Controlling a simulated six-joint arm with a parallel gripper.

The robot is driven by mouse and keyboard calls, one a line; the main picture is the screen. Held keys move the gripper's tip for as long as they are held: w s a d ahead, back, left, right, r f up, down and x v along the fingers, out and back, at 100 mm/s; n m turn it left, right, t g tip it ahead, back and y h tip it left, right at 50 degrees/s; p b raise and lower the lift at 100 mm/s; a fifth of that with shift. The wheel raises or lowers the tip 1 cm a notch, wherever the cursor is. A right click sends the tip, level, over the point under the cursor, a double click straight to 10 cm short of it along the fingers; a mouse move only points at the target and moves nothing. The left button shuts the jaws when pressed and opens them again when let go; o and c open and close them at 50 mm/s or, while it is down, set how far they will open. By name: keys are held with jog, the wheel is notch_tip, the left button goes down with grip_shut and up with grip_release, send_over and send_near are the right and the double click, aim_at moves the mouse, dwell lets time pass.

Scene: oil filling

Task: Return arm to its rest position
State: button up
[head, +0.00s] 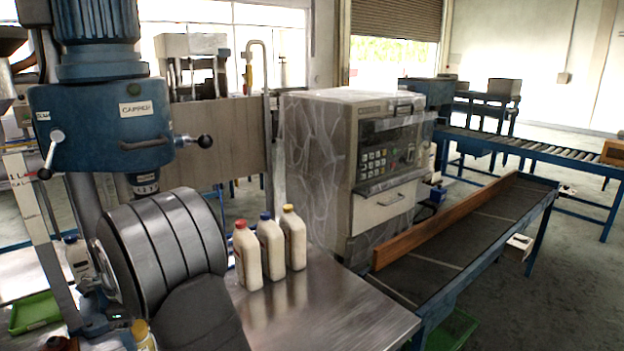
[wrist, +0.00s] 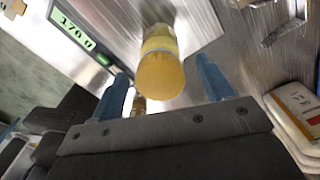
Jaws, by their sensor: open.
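My gripper (wrist: 162,68) shows in the wrist view with its two blue fingers spread apart. A yellow-capped container (wrist: 161,76) shows between and beyond the fingers, with no visible finger contact. In the head view, a yellow-capped container (head: 143,336) is partly visible at the bottom left, beside my dark arm. My gripper cannot be made out there. Three white bottles with red (head: 247,257), blue (head: 271,250) and yellow (head: 294,241) caps stand upright in a row on the metal table (head: 335,310).
A blue drill-like machine (head: 100,125) stands at the left. A boxy machine with a keypad (head: 350,170) is behind the table. A long conveyor (head: 470,245) runs along the right. A green display (wrist: 75,32) shows in the wrist view. The table's front right is clear.

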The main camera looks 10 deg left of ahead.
notch_tip(320, 180, down, 4)
jog(key=shift+r, duration=2.25)
